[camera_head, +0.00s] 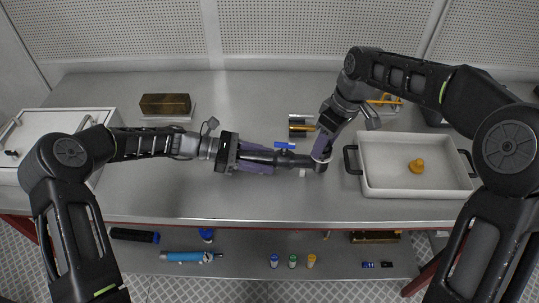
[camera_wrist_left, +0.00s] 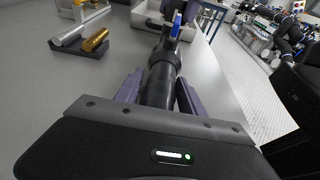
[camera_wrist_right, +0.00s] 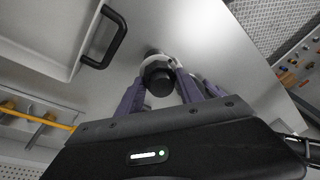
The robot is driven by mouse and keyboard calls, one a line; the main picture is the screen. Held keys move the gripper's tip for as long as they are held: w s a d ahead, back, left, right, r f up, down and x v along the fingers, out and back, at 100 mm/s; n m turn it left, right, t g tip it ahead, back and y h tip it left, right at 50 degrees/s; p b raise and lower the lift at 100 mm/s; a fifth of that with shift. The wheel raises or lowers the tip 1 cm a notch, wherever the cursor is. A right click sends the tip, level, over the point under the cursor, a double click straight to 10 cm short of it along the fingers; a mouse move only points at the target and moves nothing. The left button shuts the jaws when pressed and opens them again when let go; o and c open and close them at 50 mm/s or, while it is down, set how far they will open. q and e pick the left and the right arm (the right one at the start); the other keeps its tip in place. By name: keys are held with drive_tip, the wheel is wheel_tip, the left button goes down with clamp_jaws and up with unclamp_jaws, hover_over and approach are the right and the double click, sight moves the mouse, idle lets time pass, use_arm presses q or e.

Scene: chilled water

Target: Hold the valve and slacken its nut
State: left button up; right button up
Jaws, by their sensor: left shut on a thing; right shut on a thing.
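The valve (camera_head: 288,159) is a dark tubular body with a blue lever handle (camera_head: 284,145), held roughly level above the grey table. My left gripper (camera_head: 268,158) is shut on the valve's left part; in the left wrist view, its purple fingers flank the dark valve body (camera_wrist_left: 160,82), and the blue handle (camera_wrist_left: 177,25) stands beyond them. My right gripper (camera_head: 322,156) comes down from above and is shut at the valve's right end, on the dark round nut (camera_wrist_right: 158,77), which shows between its fingers in the right wrist view. The fingers partly hide the nut.
A white tray (camera_head: 376,184) with black handles holds a yellow piece (camera_head: 416,166), close right of my right gripper. Silver and brass cylinders (camera_head: 299,128) lie behind the valve. A brown block (camera_head: 165,104) is at back left. The table front is clear; a lower shelf holds tools.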

drive_tip(key=shift+s+a, duration=0.1)
drive_tip(key=shift+a, duration=0.25)
drive_tip(key=shift+n, duration=0.8)
drive_tip(key=shift+n+g, duration=0.3)
drive_tip(key=shift+n, duration=0.5)
drive_tip(key=shift+n, duration=0.8)
